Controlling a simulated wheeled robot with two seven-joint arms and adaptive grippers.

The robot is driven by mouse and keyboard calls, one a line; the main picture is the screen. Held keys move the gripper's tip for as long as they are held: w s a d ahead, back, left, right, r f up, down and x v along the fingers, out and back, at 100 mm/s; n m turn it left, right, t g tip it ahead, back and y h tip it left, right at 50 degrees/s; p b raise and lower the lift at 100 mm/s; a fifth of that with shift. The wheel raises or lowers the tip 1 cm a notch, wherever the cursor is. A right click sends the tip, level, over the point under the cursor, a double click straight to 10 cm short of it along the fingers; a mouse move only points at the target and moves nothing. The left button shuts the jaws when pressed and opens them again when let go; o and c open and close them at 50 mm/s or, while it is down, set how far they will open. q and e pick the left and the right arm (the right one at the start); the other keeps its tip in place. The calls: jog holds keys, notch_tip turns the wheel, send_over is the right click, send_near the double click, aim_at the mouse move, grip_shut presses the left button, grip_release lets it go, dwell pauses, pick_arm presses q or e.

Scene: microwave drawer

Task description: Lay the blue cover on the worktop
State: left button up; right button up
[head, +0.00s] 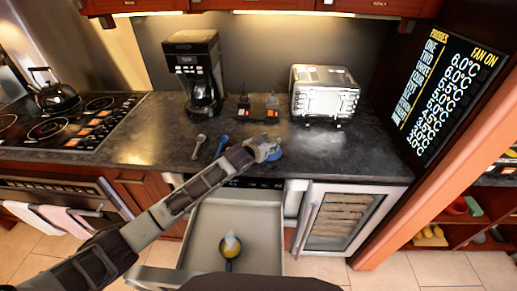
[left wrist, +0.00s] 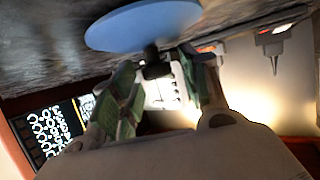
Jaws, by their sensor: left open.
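The blue cover (head: 277,155) is at the front part of the dark worktop (head: 330,160), mostly hidden behind my left gripper (head: 266,150) in the head view. In the left wrist view the blue cover (left wrist: 140,26) shows as a flat round disc with a dark knob (left wrist: 152,55). It appears to lie flat against the worktop surface, knob facing the gripper. My left gripper (left wrist: 158,75) is open, its fingers on either side of the knob. I cannot tell whether either finger touches it. My right gripper is not in view.
Below the worktop a drawer (head: 205,225) stands open, with a small yellow-and-dark item (head: 232,247) inside. The worktop right of the cover is clear.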

pick_arm(q)
jog(key=shift+v, duration=4.7)
jog(key=shift+s+a+r, duration=0.25)
jog(key=shift+s, duration=0.3)
jog(key=shift+s+a+r, duration=0.2)
jog(key=shift+s, duration=0.1)
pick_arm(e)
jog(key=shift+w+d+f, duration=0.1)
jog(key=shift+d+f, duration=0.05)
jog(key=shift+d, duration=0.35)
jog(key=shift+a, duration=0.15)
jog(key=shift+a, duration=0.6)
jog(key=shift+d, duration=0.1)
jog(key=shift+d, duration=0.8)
